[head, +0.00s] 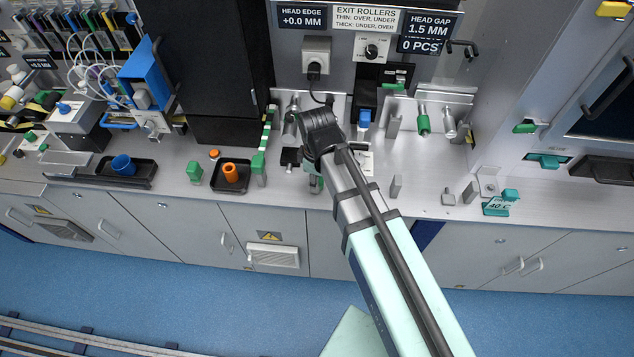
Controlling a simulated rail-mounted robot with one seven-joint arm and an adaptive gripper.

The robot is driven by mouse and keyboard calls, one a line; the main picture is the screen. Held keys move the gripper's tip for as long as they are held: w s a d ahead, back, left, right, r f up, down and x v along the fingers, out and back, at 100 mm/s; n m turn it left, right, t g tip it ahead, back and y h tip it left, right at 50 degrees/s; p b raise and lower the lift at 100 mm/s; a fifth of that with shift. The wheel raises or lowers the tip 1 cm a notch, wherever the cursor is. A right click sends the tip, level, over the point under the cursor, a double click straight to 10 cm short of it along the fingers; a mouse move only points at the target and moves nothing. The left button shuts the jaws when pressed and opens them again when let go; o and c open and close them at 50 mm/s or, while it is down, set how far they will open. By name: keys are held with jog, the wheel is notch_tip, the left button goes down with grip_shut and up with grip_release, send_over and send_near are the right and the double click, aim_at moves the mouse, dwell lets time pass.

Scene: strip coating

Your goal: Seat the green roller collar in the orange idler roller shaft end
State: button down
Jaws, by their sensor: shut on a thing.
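My gripper (313,176) points down over the bench front, below the dark wrist, and is mostly hidden by my own arm. It is shut on a small green piece (316,186) that looks like the green roller collar; its shape is largely hidden. An orange cylinder (231,172) stands in a small black tray (216,187) to the left of my gripper, apart from it. I cannot tell for sure whether this is the orange idler roller. A small orange knob (214,153) sits behind that tray.
A green block (194,172) and a green-and-white striped post (265,140) stand near the tray. A blue cup (123,165) sits in a long black tray farther left. Rollers, one with a green sleeve (423,122), and grey posts stand to the right.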

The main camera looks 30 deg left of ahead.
jog(key=shift+r+p, duration=1)
jog(key=shift+r, duration=0.45)
jog(key=c, duration=1.3)
grip_release()
grip_shut()
